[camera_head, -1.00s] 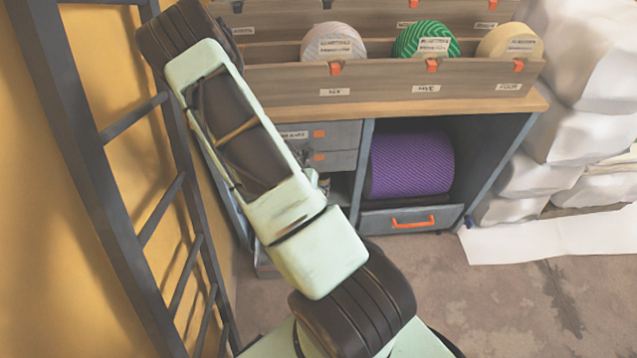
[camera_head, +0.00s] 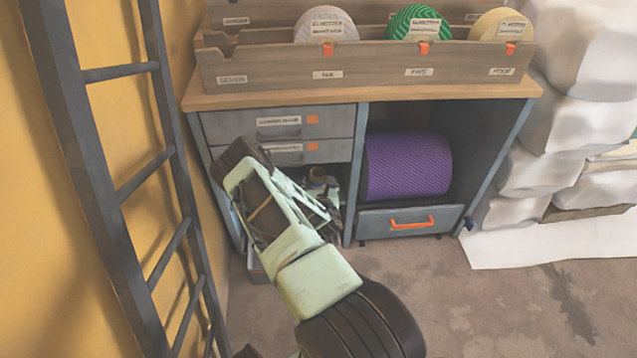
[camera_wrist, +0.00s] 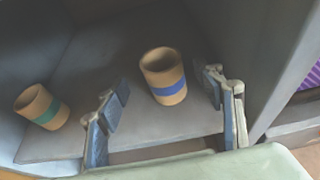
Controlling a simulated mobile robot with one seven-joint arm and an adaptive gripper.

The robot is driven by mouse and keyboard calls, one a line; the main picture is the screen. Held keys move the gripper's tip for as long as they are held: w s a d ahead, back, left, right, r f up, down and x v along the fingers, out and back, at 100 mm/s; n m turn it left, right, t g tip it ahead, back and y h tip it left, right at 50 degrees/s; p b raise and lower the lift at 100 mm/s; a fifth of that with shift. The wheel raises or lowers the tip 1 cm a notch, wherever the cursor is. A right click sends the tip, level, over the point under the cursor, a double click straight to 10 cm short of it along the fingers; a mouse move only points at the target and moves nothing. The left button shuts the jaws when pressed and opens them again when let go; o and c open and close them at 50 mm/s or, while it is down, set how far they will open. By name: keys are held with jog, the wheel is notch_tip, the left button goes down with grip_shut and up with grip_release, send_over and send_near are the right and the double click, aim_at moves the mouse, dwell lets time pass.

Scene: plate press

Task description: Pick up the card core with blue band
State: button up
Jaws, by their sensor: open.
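The card core with blue band (camera_wrist: 170,91) stands upright, open end up, on the grey shelf floor in the wrist view. It is a short brown tube with a blue stripe round its middle. My gripper (camera_wrist: 167,82) is open, with one finger at each side of the core in the picture. I cannot tell how far the fingertips are from it in depth. In the head view my arm reaches into the lower left opening of the cabinet and hides most of that space.
A second card core with a green band (camera_wrist: 38,111) stands left of the gripper. A cabinet wall (camera_wrist: 262,50) rises close on the right. The purple roll (camera_head: 408,166) fills the neighbouring bay. A dark ladder (camera_head: 105,190) stands to the left.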

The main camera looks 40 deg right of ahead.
aim_at(317, 172)
jog(key=shift+x, duration=0.75)
jog(key=b+x, duration=0.1)
jog(key=x, duration=0.1)
jog(key=b+x, duration=0.1)
jog(key=x, duration=0.1)
jog(key=shift+s+d+f, duration=0.1)
jog(key=shift+s+f, duration=0.05)
jog(key=shift+f, duration=0.2)
jog(key=shift+w+d+f, duration=0.1)
jog(key=shift+w+d, duration=0.15)
jog(key=shift+w, duration=0.15)
jog(key=shift+c, duration=0.6)
jog(key=c, duration=1.2)
jog(key=shift+o, duration=0.2)
